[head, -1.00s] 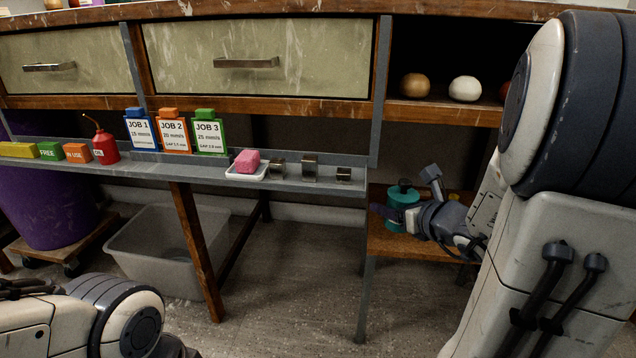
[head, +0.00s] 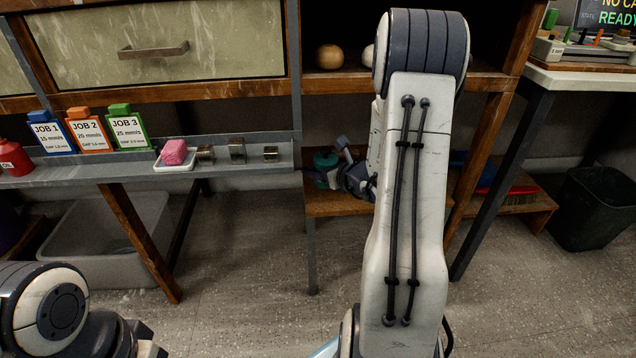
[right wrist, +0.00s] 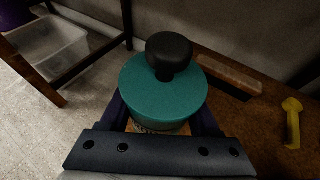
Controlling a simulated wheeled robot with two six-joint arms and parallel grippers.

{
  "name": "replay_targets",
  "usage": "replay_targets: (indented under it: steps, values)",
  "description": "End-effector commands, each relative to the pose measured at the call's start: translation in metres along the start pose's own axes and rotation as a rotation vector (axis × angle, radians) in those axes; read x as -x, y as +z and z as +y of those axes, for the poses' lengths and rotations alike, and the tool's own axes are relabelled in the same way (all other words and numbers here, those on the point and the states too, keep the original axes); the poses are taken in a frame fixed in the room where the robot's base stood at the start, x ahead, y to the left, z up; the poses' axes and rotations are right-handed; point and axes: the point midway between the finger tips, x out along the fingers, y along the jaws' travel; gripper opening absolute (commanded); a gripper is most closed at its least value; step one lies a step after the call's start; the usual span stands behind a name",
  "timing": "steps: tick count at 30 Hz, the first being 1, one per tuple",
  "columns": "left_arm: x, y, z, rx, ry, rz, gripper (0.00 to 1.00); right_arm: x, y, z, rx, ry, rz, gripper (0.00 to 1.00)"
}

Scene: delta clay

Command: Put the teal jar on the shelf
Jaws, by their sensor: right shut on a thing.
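The teal jar (head: 325,162) is at the low wooden shelf (head: 325,204), partly covered by my right gripper in the head view. In the right wrist view the jar (right wrist: 160,88) shows a round teal lid with a black knob. My right gripper (head: 316,178) is shut on the jar, with its fingers on either side of the body. The jar's base is hidden, so I cannot tell if it touches the wood. My left gripper is out of view; only part of my left arm shows at lower left.
An upper shelf (head: 340,84) holds round pots (head: 329,57). A ledge (head: 225,165) carries job cards and a pink block (head: 174,152). A yellow object (right wrist: 292,122) lies right of the jar. A grey tub (head: 90,235) and a dark bin (head: 598,210) stand on the floor.

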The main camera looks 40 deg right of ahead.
Motion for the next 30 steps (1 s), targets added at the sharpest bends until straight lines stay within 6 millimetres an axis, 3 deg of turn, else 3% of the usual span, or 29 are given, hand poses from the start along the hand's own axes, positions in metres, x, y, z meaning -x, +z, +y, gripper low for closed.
replay_targets:
  steps: [8, 20, 21, 23, 30]
  values:
    - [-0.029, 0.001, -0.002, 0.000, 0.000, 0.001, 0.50, -0.015, -0.037, 0.000, -0.001, 0.000, 0.001, 0.00]
    - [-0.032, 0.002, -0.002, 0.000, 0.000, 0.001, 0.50, -0.016, -0.040, -0.001, 0.000, -0.002, 0.000, 0.00]
    - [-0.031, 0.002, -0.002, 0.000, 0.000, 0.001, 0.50, -0.015, -0.039, -0.001, -0.001, -0.002, 0.000, 0.70]
    - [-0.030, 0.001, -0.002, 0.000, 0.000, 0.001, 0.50, -0.015, -0.039, -0.001, -0.001, -0.002, 0.001, 0.92]
    - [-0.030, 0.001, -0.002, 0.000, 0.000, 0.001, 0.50, -0.015, -0.039, -0.001, -0.001, -0.001, 0.001, 0.92]
